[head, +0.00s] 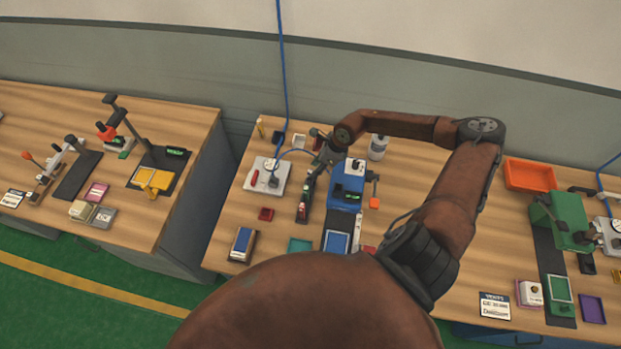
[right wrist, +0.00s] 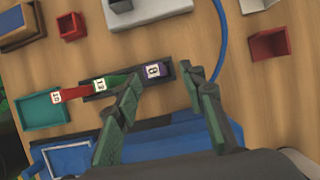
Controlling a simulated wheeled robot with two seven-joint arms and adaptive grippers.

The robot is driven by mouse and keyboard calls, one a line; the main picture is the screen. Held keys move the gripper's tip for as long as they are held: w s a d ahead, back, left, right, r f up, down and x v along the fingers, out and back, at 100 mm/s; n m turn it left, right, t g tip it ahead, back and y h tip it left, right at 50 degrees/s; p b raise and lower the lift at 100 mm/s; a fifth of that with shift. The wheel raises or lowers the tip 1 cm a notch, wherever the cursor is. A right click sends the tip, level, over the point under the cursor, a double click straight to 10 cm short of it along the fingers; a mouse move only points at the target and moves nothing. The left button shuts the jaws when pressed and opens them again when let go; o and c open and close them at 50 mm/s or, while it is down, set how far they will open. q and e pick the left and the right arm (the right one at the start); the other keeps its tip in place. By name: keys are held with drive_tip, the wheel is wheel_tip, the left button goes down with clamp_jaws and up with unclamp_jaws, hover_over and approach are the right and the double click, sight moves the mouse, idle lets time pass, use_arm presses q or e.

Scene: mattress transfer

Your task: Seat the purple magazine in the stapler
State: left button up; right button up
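The purple magazine (right wrist: 154,70), a small block with a white label, sits at one end of a narrow black holder (right wrist: 168,66) in the right wrist view. A green piece and a red piece with white labels lie in line with it. My right gripper (right wrist: 163,66) is open, its two fingers apart on either side of the purple block's end; contact cannot be told. In the head view this gripper (head: 326,146) hangs above the holder (head: 304,205). A blue machine (head: 346,194) stands beside the holder; whether it is the stapler is unclear. My left gripper is out of view.
A teal tray (head: 300,245) and a small red bin (head: 266,214) are near the front of the table. A grey device (head: 267,177) with a blue cable stands left of the holder. A white bottle (head: 378,148) stands behind.

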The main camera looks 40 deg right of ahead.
drive_tip(key=x, duration=0.3)
drive_tip(key=shift+a+f+p, duration=0.3)
drive_tip(key=shift+a+p, duration=0.05)
drive_tip(key=shift+w+f, duration=0.1)
drive_tip(key=shift+f, duration=0.35)
drive_tip(key=shift+c, duration=0.6)
drive_tip(key=c, duration=0.5)
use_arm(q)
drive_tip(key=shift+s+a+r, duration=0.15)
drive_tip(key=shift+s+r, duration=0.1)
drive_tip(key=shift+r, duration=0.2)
use_arm(e)
clamp_jaws()
